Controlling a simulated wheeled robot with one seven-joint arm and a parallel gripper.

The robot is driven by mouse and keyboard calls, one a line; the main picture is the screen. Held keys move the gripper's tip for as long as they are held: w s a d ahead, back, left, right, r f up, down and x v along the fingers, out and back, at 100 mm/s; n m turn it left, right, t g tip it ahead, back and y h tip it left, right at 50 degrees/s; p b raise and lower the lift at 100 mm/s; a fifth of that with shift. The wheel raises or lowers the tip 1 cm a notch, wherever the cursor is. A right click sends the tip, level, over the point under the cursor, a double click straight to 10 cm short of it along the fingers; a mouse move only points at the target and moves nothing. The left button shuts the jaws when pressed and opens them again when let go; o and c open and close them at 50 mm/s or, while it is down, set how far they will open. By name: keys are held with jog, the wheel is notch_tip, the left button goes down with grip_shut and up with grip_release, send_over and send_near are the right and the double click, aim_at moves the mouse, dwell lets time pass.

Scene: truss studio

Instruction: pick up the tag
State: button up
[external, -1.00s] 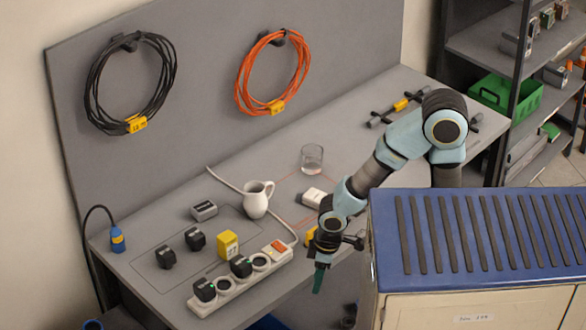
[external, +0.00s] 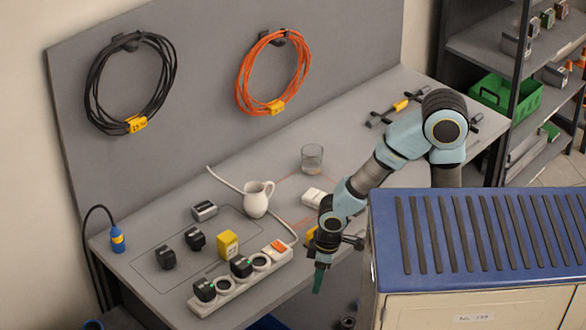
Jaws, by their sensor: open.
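A yellow piece (external: 311,234), possibly the tag, lies at the front edge of the bench, mostly hidden behind my wrist. Its shape cannot be made out. Yellow labels also hang on the black cable coil (external: 137,124) and on the orange cable coil (external: 277,106) on the back panel. My gripper (external: 319,280) points down just in front of the bench edge, below and to the right of the yellow piece. It is open, though its dark green fingers overlap in this view. I see nothing held.
A white power strip (external: 215,299) with black plugs lies left of my gripper. A yellow box (external: 228,245), a white jug (external: 256,199), a glass (external: 312,159) and a white block (external: 314,198) stand on the bench. A blue-topped cabinet (external: 480,240) stands close on the right.

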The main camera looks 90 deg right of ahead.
jog(key=o, duration=0.3)
jog(key=m+g+b, duration=0.2)
jog(key=m, duration=0.6)
send_over(312, 229)
jog(key=shift+r, duration=0.15)
jog(key=shift+f+p, duration=1.25)
jog(key=shift+f, duration=4.05)
